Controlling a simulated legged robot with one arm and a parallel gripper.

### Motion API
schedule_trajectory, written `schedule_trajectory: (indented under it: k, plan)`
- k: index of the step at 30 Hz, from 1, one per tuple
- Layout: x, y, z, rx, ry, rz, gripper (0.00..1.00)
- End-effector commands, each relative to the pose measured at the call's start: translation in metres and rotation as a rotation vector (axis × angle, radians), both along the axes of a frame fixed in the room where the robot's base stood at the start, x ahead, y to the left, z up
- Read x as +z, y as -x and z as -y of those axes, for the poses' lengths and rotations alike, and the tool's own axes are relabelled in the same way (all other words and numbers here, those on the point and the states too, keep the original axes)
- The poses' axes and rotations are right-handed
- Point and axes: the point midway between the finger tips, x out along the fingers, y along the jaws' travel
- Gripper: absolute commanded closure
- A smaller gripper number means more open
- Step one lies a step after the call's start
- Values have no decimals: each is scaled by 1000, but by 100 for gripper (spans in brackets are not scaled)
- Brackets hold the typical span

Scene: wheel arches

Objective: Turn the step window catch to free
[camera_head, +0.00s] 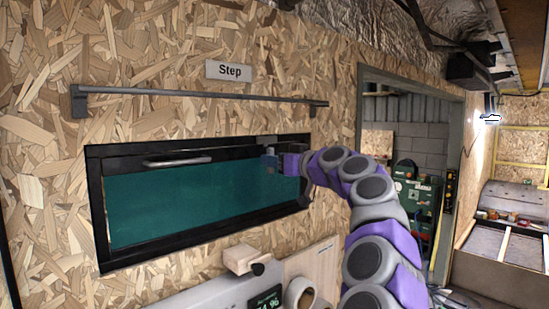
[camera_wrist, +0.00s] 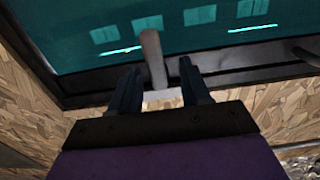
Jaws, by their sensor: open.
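The step window (camera_head: 185,205) has a black frame and dark teal glass, under a sign reading "Step" (camera_head: 228,71). My gripper (camera_head: 270,163) is at the window's upper right part. In the wrist view, my gripper (camera_wrist: 161,68) is open, with its two dark fingers apart. The catch, a grey lever (camera_wrist: 152,58), stands between the fingers, closer to the left one. The lever's end lies over the glass and its base is at the frame. Whether a finger touches it I cannot tell. In the head view the catch is mostly hidden by my gripper.
A grey rail (camera_head: 200,95) runs along the wall above the window. A grey pull handle (camera_head: 177,161) is on the window's upper frame. Below are a wooden block (camera_head: 246,258) and a grey box with a display (camera_head: 264,303). A doorway (camera_head: 410,130) opens on the right.

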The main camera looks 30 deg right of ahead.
Motion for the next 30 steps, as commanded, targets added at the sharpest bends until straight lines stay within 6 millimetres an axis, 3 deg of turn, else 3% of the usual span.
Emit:
schedule_trajectory:
  k: [16,30]
  plan:
    - [1,-11,0,-2,1,3,53]
    - [0,-11,1,-2,1,2,98]
